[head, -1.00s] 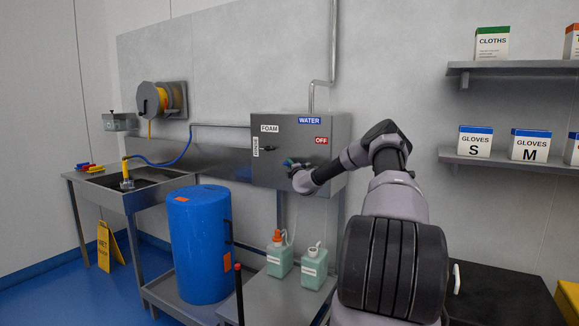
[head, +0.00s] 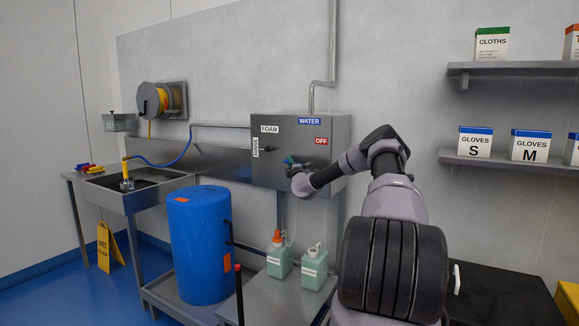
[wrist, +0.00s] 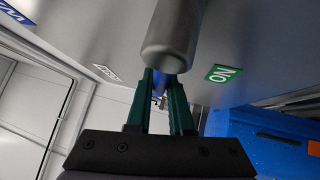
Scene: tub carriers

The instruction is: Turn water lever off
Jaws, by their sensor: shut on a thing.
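The grey control box (head: 335,153) is on the wall, with a blue WATER label (head: 309,121) on top and a red OFF label (head: 321,141) at its right. My gripper (head: 290,160) is at the box front, left of and below OFF, and hides much of the lever. In the wrist view its green fingers (wrist: 168,100) are closed around the blue water lever (wrist: 158,82). A rounded grey metal piece (wrist: 172,40) stands out in front of them. A green ON label (wrist: 223,73) shows to the right there.
A FOAM label (head: 269,129) and a small black lever (head: 269,149) are on the box's left. Two bottles (head: 314,268) stand on a metal shelf below. A blue drum (head: 199,245) stands left of them. Wall shelves (head: 500,160) hold glove boxes at right.

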